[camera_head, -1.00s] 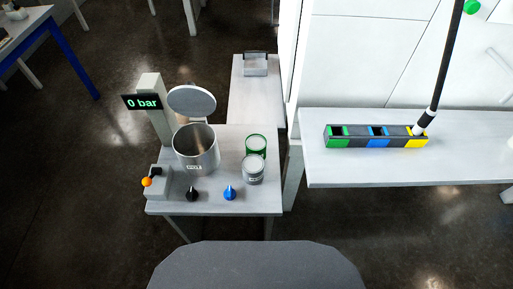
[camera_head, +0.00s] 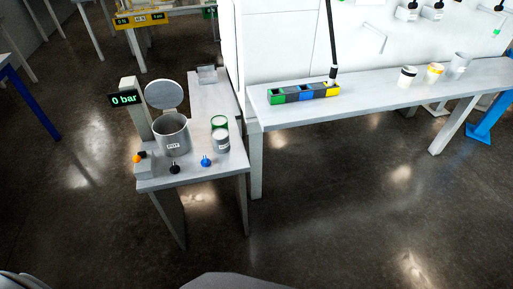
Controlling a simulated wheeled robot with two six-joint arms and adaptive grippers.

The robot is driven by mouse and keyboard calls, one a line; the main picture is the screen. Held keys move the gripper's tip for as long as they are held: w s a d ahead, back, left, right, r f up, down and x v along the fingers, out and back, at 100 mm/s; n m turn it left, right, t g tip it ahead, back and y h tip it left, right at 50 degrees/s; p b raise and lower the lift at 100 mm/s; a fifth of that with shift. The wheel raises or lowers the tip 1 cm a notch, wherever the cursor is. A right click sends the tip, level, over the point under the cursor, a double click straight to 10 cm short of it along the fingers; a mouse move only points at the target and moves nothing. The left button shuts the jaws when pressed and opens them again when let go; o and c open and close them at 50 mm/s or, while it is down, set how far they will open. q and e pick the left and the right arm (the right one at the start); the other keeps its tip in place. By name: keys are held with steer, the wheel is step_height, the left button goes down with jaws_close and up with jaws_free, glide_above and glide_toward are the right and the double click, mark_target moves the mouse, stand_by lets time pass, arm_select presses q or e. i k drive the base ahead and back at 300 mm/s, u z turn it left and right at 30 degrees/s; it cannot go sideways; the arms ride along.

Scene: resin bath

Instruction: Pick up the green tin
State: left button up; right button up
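The green tin (camera_head: 219,121) stands upright on the small grey table (camera_head: 215,167), to the right of the metal pot. Its green rim and part of its side show. A grey tin (camera_head: 221,143) stands right in front of it and hides its lower part. Neither of my grippers is in view.
The pot (camera_head: 172,137) has its lid raised, beside a "0 bar" display (camera_head: 124,98). Black and blue knobs sit at the table's front. A long bench (camera_head: 385,96) on the right holds a coloured slotted block (camera_head: 290,95) and several cups. Open floor lies in front.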

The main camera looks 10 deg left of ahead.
mark_target(219, 121)
steer(key=z, duration=0.85)
steer(key=i, duration=0.95)
steer(key=u, duration=0.4)
